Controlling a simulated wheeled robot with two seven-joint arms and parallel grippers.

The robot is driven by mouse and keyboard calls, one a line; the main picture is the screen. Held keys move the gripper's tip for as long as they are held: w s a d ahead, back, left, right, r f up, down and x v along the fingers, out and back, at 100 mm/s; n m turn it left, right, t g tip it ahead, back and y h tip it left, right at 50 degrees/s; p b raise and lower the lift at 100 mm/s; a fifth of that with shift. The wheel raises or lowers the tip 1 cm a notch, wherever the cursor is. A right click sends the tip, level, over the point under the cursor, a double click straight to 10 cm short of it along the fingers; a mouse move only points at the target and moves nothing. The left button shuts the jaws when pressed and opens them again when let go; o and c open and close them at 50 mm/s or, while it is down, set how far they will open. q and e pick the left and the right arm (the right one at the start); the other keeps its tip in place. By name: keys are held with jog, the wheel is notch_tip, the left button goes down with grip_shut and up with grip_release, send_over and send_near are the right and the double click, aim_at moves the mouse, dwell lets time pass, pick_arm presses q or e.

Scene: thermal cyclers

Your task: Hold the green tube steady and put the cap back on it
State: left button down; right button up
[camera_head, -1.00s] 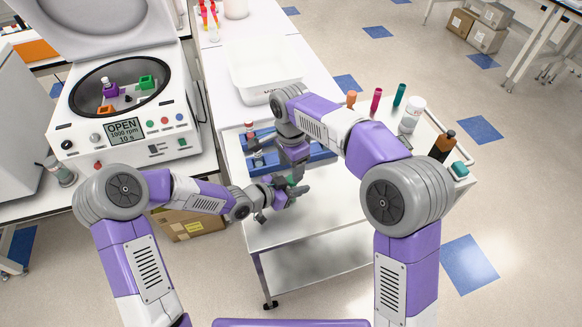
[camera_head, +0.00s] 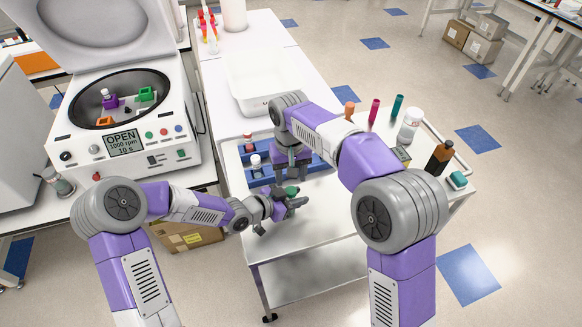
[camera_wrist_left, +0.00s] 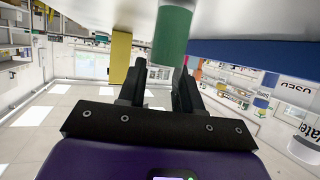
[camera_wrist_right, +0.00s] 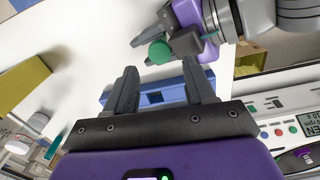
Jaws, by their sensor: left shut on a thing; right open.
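My left gripper (camera_head: 288,202) is shut on the green tube (camera_head: 291,190), low over the front of the white cart. In the left wrist view the green tube (camera_wrist_left: 172,40) stands between the two fingers. In the right wrist view a round green top (camera_wrist_right: 160,52) shows at the left gripper's jaws; I cannot tell a separate cap from the tube there. My right gripper (camera_wrist_right: 160,80) is open, with nothing between its fingers, a short way from the tube. In the head view its fingers are mostly hidden near the blue rack.
A blue rack (camera_head: 315,163) with capped tubes lies behind the grippers. A white bin (camera_head: 262,78) stands farther back. An amber bottle (camera_head: 440,157), a white bottle (camera_head: 410,124) and upright coloured tubes stand on the right. An open centrifuge (camera_head: 124,110) is at left.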

aim_at(291, 190)
jog(key=n, duration=0.7)
jog(key=shift+r, duration=0.3)
jog(key=n, duration=0.5)
jog(key=shift+r, duration=0.25)
jog(key=n, duration=0.5)
jog(key=shift+r+n, duration=0.25)
jog(key=shift+n, duration=0.05)
jog(key=n, duration=0.6)
jog(key=shift+r, duration=0.35)
jog(key=shift+f, duration=4.05)
